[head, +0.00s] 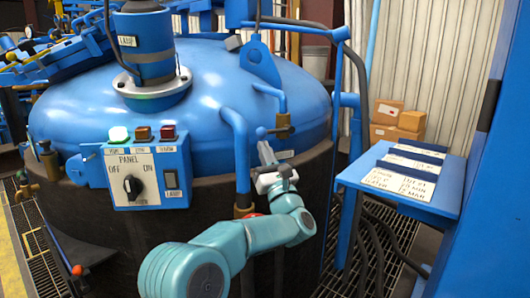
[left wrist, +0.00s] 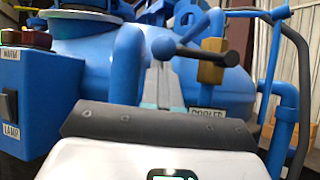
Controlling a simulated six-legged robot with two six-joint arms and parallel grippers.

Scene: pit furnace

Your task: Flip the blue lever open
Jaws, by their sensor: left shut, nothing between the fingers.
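The blue lever (head: 263,131) is a short handle on a brass valve (head: 284,130), on a pipe at the right front of the blue furnace lid. It points left, roughly level. In the left wrist view the lever (left wrist: 190,52) runs from a blue ball end to a dark hub in front of the brass body (left wrist: 211,68). My left gripper (head: 266,150) is shut and empty, pointing up just below the lever. In the left wrist view its fingertips (left wrist: 162,72) lie below the ball end; whether they touch it I cannot tell. My right gripper is not in view.
A control panel (head: 140,174) with lamps and a knob is left of my arm. A thick blue pipe (head: 240,150) stands close beside the gripper. A blue side table (head: 400,205) with labelled strips is at right. A "COOLER" label (left wrist: 207,113) sits below the valve.

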